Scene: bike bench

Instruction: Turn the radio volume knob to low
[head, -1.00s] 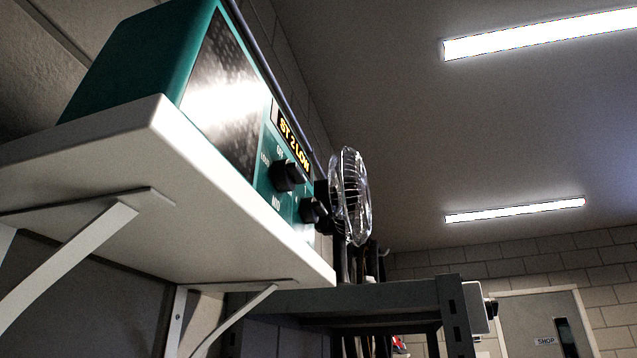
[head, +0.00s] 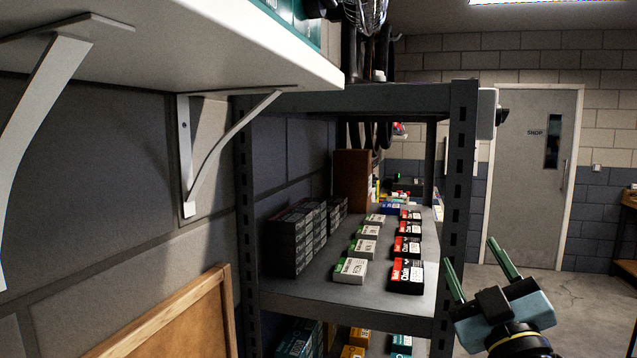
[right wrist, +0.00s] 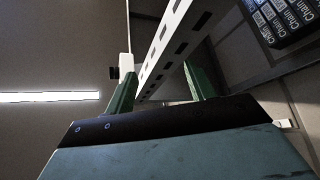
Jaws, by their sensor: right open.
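The radio (head: 296,12) stands on a white wall shelf (head: 290,62) at the upper left of the head view. Only a teal sliver of its lower front shows; its display is cut off by the top edge. A black knob-like part (head: 320,8) shows at that edge; I cannot tell its setting. My right gripper (head: 470,251) is at the lower right, well below and to the right of the radio, open and empty, with green fingers pointing up. In the right wrist view its fingers (right wrist: 159,70) stand apart with nothing held. My left gripper is out of view.
A grey metal rack (head: 340,98) holding several small boxes (head: 405,275) stands between the radio shelf and my right gripper. A door (head: 538,180) is at the back. White shelf brackets (head: 190,160) hang below the shelf.

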